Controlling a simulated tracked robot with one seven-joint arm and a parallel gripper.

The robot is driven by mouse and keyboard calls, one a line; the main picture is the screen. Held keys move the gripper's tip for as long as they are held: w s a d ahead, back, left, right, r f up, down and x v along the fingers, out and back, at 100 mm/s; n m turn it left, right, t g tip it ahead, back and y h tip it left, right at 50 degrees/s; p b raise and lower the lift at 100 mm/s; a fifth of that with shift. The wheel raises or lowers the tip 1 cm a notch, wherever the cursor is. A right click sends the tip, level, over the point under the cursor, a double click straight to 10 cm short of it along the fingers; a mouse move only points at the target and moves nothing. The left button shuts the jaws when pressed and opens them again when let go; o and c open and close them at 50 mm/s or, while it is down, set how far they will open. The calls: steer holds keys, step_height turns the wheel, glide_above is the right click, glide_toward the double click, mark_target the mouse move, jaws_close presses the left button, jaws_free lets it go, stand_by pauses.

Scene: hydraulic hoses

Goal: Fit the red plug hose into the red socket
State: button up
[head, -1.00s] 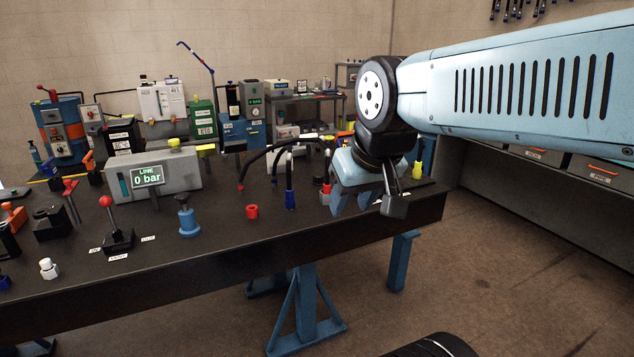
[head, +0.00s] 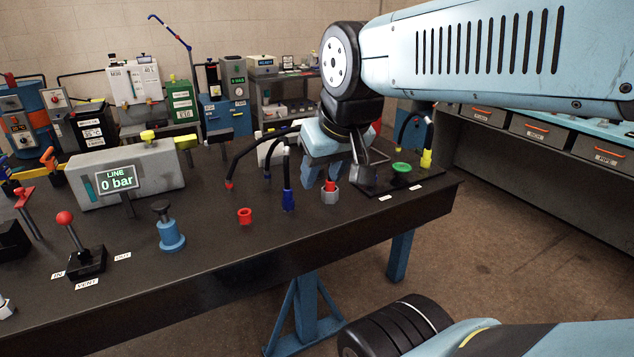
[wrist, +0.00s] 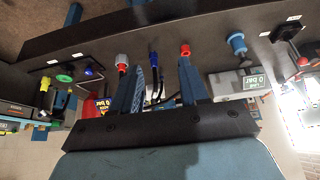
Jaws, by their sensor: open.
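My gripper (head: 321,180) is open and empty, fingers pointing down over the right part of the bench. In the wrist view its fingers (wrist: 162,66) are spread wide. A red piece on a grey hex base (head: 330,192) stands just below and in front of the fingers; I cannot tell if it is the red plug. A black hose with a red end (head: 229,184) arches from the left towards it; the hose's other end is hidden behind my gripper. A short hollow red ring (head: 245,216), probably the red socket, sits nearer the front edge; it also shows in the wrist view (wrist: 185,50).
A blue plug hose (head: 288,198) stands between the red ring and the grey hex base. A yellow plug (head: 426,158) and a green knob (head: 401,168) are at right. The gauge block (head: 130,175), lever (head: 75,235) and blue fitting (head: 170,232) are left.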

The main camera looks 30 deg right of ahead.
steer(key=w+d+f+n+g+h, duration=0.45)
steer(key=w+d+f, duration=0.2)
steer(key=f, duration=0.25)
steer(key=n+t+h, duration=0.7)
steer(key=n+h, duration=0.4)
steer(key=n, duration=0.8)
glide_toward(330, 180)
steer(key=w+d+r, duration=0.3)
steer(key=d, duration=0.2)
steer(key=shift+x, duration=2.5)
steer(key=shift+c, duration=0.4)
